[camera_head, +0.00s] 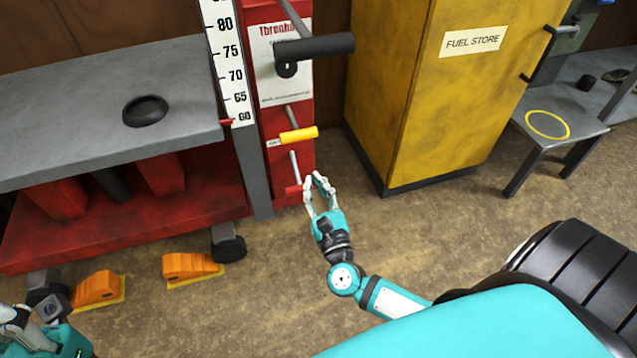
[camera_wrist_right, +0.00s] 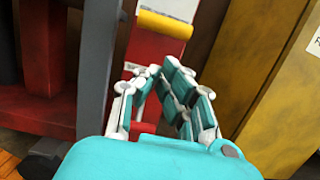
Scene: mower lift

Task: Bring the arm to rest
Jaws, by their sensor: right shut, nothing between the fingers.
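My right gripper (camera_head: 318,183) is shut and empty. In the head view it is near the foot of the red lift post (camera_head: 284,172), beside a short red-tipped lever (camera_head: 294,189); I cannot tell whether they touch. In the right wrist view, the right gripper's fingertips (camera_wrist_right: 165,68) come together below the yellow handle (camera_wrist_right: 165,24). The yellow handle also shows in the head view (camera_head: 299,135), above the gripper. A black crank handle (camera_head: 315,47) sits higher on the post. My left gripper (camera_head: 18,322) is partly in view at the lower left, its fingers cut off by the frame edge.
A grey lift table (camera_head: 60,110) with a black ring (camera_head: 145,110) stands left, over a red base. Orange wedges (camera_head: 190,266) lie on the floor. A yellow fuel cabinet (camera_head: 420,100) stands right of the post. A small grey table (camera_head: 580,125) is further right. Floor between is open.

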